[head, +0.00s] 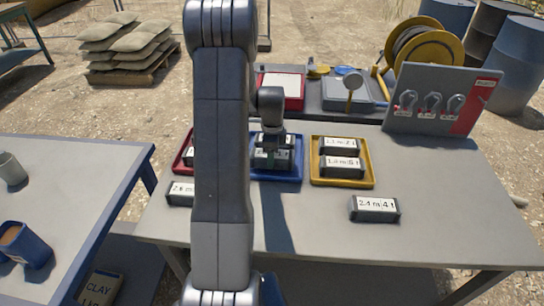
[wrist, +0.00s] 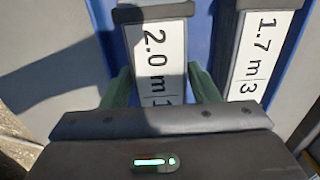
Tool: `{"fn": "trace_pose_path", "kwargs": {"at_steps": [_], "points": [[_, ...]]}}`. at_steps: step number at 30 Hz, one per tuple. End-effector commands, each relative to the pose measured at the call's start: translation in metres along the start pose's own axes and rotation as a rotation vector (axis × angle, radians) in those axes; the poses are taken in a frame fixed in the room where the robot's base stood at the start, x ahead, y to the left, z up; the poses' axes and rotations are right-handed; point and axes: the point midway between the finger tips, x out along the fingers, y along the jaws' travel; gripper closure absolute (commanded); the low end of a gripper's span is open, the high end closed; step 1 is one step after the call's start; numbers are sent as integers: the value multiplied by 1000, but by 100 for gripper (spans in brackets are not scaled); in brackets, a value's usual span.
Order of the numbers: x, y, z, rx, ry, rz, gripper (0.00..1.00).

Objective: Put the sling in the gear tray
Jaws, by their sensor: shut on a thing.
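My gripper (head: 272,142) is over the blue tray (head: 279,179). In the wrist view its green fingers are shut on a dark sling pack (wrist: 157,52) with a white label reading "2.0 m 1", the rest covered. A second pack labelled "1.7 m 3" (wrist: 261,45) lies beside it on the right, apart from it. Whether the held pack touches the tray floor cannot be told. The yellow tray (head: 316,182) holds two labelled packs (head: 340,165). A red tray (head: 181,164) is mostly hidden behind my arm.
A pack labelled "2.4 m 4 t" (head: 375,208) lies on the table at right, another (head: 182,193) at left, partly hidden. A grey board with shackles (head: 440,98) stands at the back right. The table's front right is clear. A side table (head: 75,170) stands left.

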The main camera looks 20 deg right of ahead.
Motion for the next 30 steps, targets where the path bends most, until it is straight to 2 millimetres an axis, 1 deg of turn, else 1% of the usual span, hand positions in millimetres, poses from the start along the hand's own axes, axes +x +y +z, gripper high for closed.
{"fn": "trace_pose_path", "kwargs": {"at_steps": [1,3,10,14,15,17,18,26,30], "points": [[7,1,0,0,0,3,79],[13,1,0,0,0,2,79],[14,0,0,0,0,-1,79],[19,0,0,0,0,-1,79],[17,0,0,0,0,0,38],[17,0,0,0,0,0,26],[17,0,0,0,0,0,24],[16,0,0,0,0,0,24],[8,0,0,0,0,-3,24]]}}
